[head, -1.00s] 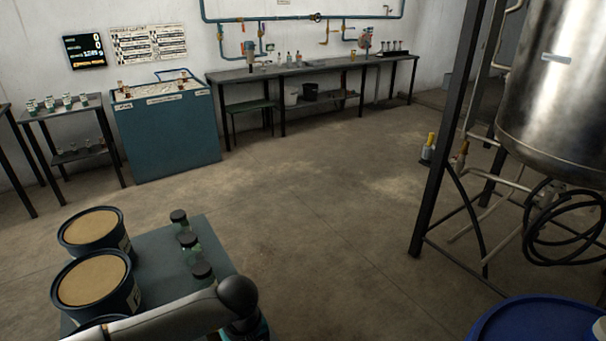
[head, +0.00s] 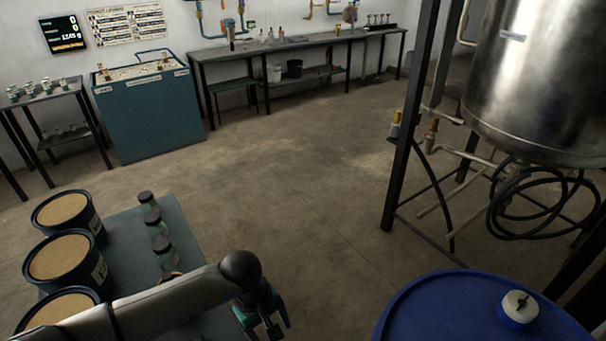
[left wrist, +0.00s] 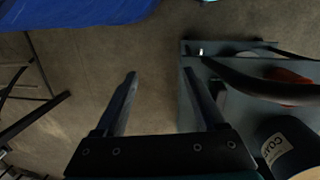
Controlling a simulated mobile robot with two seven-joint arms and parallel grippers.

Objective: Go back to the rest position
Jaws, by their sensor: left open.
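My left arm comes in from the lower left in the head view, over the edge of a grey-green table (head: 186,232). My left gripper (head: 268,325) points down past the table's right side, partly cut off by the frame's bottom. In the left wrist view its two fingers are apart with bare floor between them, so the left gripper (left wrist: 160,73) is open and empty. The right finger is close to the table edge there; I cannot tell whether it touches. My right gripper is not in view.
Several dark tubs (head: 60,258) and lidded jars (head: 156,222) stand on the table. A blue drum (head: 425,305) is at the lower right, below a steel tank (head: 540,80) on a black frame. A blue vat (head: 152,115) and a long bench (head: 290,48) line the wall. The middle floor is open.

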